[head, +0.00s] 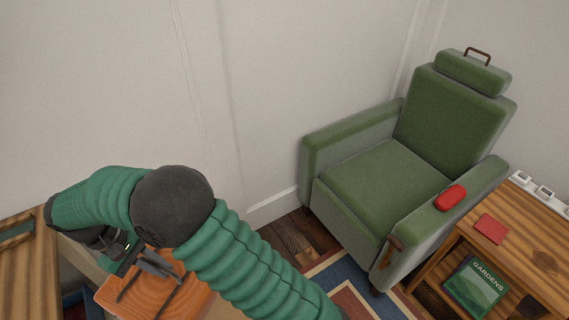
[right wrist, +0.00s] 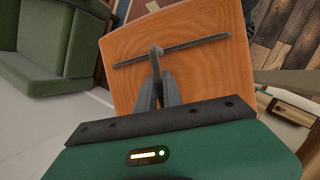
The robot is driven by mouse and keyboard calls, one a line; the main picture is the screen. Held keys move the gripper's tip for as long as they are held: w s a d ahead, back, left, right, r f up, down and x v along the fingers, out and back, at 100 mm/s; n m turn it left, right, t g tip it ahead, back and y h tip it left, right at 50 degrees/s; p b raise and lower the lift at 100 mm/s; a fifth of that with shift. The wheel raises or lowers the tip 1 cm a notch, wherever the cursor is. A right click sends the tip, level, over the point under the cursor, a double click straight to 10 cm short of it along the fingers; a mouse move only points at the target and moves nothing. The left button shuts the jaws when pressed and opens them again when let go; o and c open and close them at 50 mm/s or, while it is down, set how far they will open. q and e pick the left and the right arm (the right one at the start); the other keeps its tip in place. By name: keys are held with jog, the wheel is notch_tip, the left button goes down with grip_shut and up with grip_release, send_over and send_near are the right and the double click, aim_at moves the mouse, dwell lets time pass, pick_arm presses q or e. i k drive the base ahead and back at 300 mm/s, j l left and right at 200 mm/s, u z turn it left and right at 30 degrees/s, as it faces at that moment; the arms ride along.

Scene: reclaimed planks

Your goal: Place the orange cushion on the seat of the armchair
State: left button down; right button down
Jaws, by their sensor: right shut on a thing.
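The orange cushion (head: 185,297) shows at the lower left of the head view, partly cut off by the bottom edge. It fills the upper middle of the right wrist view (right wrist: 205,52), with a dark strap-like bar across its face. My right gripper (head: 158,265) is shut on this bar, its fingers close together in the right wrist view (right wrist: 157,85). The green armchair (head: 350,147) stands to the right, well apart from the cushion. Its seat (head: 385,180) is bare. Its edge also shows in the right wrist view (right wrist: 35,50). My left gripper is not in view.
A red object (head: 451,198) lies on the chair's near armrest. A wooden side table (head: 530,245) at right bears a red item (head: 490,229) and holds a green "Gardens" book (head: 474,286) below. A wooden surface (head: 22,270) is at far left. A patterned rug (head: 350,290) lies before the chair.

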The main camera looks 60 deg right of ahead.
aim_at(384, 188)
jog(key=k+z, duration=0.3)
jog(key=z, duration=0.15)
jog(key=k+l+z, duration=0.2)
jog(key=z, duration=0.3)
jog(key=i+l+z, duration=0.1)
jog(key=l+z, duration=0.2)
jog(key=z, duration=0.2)
jog(key=i+l+z, duration=0.2)
jog(key=z, duration=0.3)
jog(key=i+l+z, duration=0.25)
jog(key=z, duration=0.25)
jog(key=i+l+z, duration=0.15)
jog(key=z, duration=0.3)
jog(key=i, duration=0.05)
